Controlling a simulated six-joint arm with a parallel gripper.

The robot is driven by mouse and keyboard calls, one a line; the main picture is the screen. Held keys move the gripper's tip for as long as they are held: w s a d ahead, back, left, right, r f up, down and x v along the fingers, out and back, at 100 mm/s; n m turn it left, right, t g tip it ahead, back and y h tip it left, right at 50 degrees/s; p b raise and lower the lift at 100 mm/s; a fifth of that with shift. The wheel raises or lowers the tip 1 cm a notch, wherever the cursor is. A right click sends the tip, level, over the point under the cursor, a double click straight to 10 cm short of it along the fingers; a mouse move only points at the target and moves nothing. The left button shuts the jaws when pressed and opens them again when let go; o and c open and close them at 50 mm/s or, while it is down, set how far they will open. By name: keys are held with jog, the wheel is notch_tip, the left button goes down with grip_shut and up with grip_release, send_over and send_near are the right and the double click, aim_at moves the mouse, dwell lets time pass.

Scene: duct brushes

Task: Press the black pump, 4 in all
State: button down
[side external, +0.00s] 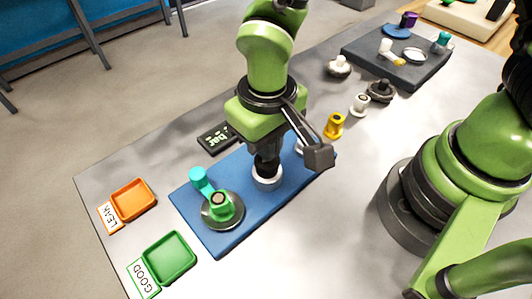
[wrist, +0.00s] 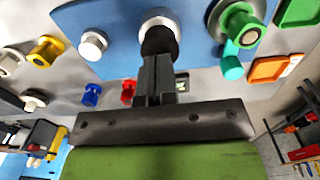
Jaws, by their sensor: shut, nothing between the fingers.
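The black pump (side external: 268,168) is a dark bulb on a white round base (side external: 267,183), standing on the blue board (side external: 230,242). In the wrist view the black pump (wrist: 158,42) shows directly beyond my fingertips, with its white base behind it. My gripper (side external: 265,153) points down over the pump, its fingers shut with nothing between them. In the wrist view the tips of my gripper (wrist: 155,60) overlap the pump's top, so I cannot tell whether they touch or press it. The fingers hide part of the bulb.
A green and teal fitting (side external: 222,206) on a round base stands left on the board, and a white knob (wrist: 93,44) lies on its other side. A dark "bar" display (side external: 216,138) is behind. Orange (side external: 132,199) and green (side external: 170,258) trays sit left. Yellow (side external: 334,125) and white parts stand right.

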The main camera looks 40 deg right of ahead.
jog(key=shift+f, duration=1.4)
jog(key=shift+r, duration=1.4)
jog(key=shift+f, duration=0.1)
jog(key=shift+f, duration=1.35)
jog(key=shift+r, duration=1.45)
